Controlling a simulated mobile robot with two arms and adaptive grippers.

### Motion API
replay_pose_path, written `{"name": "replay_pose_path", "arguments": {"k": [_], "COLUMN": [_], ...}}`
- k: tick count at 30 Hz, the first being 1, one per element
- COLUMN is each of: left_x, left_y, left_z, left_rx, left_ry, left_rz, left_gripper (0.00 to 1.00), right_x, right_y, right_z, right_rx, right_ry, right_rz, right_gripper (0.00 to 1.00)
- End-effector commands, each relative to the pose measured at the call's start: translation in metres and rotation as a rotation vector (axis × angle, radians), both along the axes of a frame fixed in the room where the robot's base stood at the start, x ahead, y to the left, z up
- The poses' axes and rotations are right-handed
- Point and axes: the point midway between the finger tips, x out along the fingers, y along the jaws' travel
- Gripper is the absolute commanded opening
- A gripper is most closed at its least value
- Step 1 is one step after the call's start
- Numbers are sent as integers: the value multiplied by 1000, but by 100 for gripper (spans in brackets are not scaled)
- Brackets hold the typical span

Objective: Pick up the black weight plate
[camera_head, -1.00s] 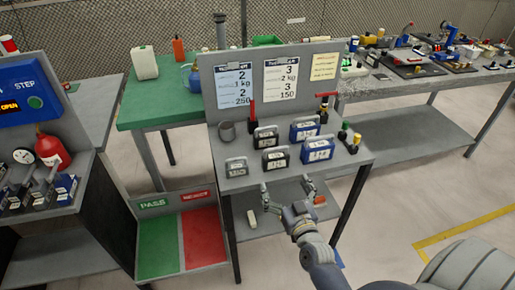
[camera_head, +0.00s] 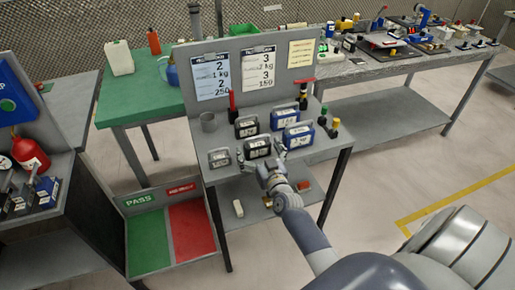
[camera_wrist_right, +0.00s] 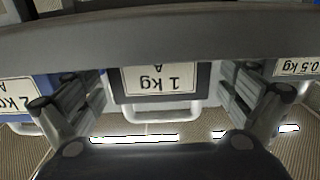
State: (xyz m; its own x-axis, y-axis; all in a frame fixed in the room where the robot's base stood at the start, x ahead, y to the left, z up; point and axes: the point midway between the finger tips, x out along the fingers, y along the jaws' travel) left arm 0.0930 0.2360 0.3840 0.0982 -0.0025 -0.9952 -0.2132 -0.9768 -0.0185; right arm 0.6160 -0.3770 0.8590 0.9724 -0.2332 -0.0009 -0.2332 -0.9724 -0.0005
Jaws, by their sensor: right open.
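A black weight plate (camera_head: 258,148) with a handle and a white label stands at the front of the grey workstation shelf. In the right wrist view the black plate (camera_wrist_right: 160,82) appears upside down, labelled "1 kg A". My right gripper (camera_head: 259,165) is at the shelf's front edge, just before this plate. In the right wrist view its open fingers (camera_wrist_right: 155,103) stand apart, with the plate showing between them; contact cannot be told. A second black plate (camera_head: 246,127) stands behind. My left gripper is not in view.
A grey plate (camera_head: 219,158) stands left of the black one, and blue plates (camera_head: 298,135) stand right. A grey cup (camera_head: 208,122) and red-handled tools (camera_head: 303,95) stand farther back.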

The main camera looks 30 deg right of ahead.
Motion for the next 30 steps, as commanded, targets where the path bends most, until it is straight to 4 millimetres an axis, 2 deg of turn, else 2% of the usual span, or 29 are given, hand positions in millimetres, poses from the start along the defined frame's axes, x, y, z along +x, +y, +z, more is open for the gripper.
{"name": "replay_pose_path", "arguments": {"k": [9,20,21,30], "left_x": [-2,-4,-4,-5], "left_y": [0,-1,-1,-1], "left_z": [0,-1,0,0], "left_rx": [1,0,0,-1], "left_ry": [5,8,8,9], "left_rz": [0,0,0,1], "left_gripper": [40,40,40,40], "right_x": [5,5,6,6], "right_y": [-2,-2,-2,-2], "right_z": [0,0,5,6], "right_rx": [0,0,-2,-1], "right_ry": [1,1,-10,-10], "right_rz": [-1,-1,-3,-3], "right_gripper": [98,17,13,13]}}
